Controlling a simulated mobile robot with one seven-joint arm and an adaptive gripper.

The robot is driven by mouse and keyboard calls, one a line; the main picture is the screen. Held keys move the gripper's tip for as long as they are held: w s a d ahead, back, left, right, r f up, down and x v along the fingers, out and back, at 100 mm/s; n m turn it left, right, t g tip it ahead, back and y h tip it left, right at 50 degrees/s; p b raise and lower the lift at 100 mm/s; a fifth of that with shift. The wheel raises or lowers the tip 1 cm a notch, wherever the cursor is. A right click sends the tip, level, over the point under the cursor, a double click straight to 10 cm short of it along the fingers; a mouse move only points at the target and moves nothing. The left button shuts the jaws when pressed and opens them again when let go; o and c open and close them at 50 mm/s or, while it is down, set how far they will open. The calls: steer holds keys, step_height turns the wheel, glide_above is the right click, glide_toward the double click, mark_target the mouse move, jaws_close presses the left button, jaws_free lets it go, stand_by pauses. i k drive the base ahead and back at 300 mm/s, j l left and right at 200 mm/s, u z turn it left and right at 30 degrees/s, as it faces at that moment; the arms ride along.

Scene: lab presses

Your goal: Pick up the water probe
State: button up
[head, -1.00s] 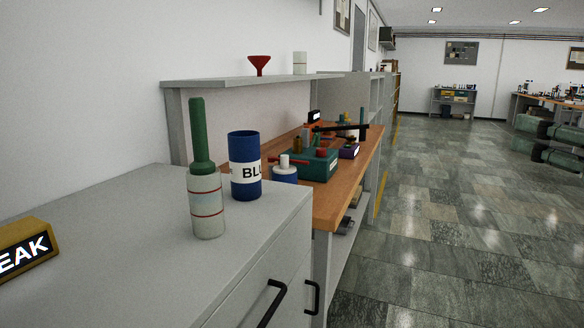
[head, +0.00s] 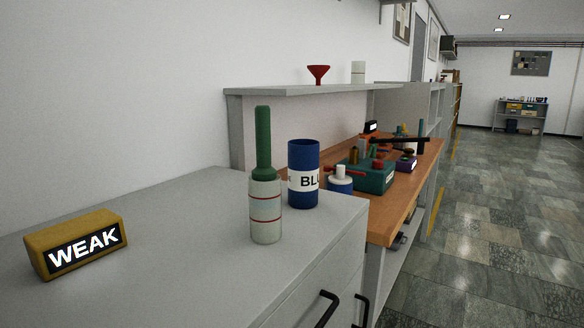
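A bottle-like item with a green upper part and a pale, red-ringed lower body (head: 265,210) stands upright on the grey cabinet top (head: 190,225). It may be the water probe, but no label on it names it so. A yellow box (head: 78,242) with a lit "WEAK" display sits on the same top at the left. My gripper is not in view.
A blue cylinder (head: 303,165), its label partly readable as "BLU", stands just behind the green-topped item. A wooden bench (head: 405,215) beyond holds a teal box (head: 368,175) and other gear. A red funnel (head: 318,74) is on the shelf. Floor at right is clear.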

mark_target(264, 172)
steer(key=k+j+z, duration=0.15)
steer(key=j+z, duration=0.25)
steer(key=k+j+z, duration=0.15)
steer(key=z, duration=0.2)
steer(key=k+j+z, duration=0.2)
steer(key=z, duration=0.2)
